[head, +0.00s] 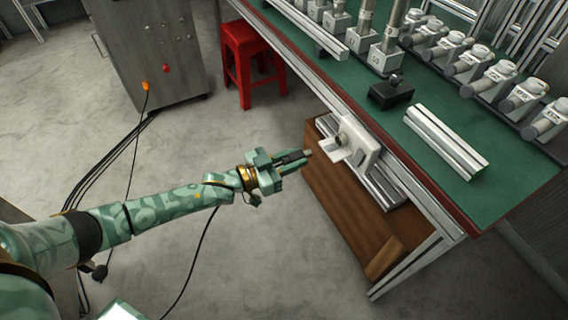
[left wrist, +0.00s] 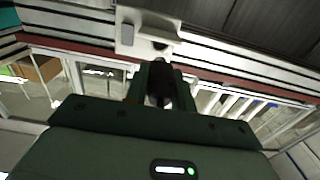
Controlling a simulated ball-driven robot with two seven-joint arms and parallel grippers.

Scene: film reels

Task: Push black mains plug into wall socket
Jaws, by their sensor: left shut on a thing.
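The black mains plug (head: 291,157) is between the fingers of my left gripper (head: 293,160), which is shut on it. The plug's front end points right, toward the white wall socket (head: 357,146) on the bench's front edge. A small gap shows between plug and socket, so they are apart. In the left wrist view, the dark plug (left wrist: 159,92) sits between the fingers, and the socket (left wrist: 143,35) is ahead, a little left of it. The fingers hide much of the plug, and its pins are not clear. My right gripper is not in view.
The bench (head: 455,170) has a green top holding metal parts and a small black block (head: 391,91). A wooden cabinet (head: 340,200) is below the socket. A red stool (head: 247,60) and grey cabinet (head: 150,50) stand behind. Black cables lie on the floor, which is otherwise largely clear.

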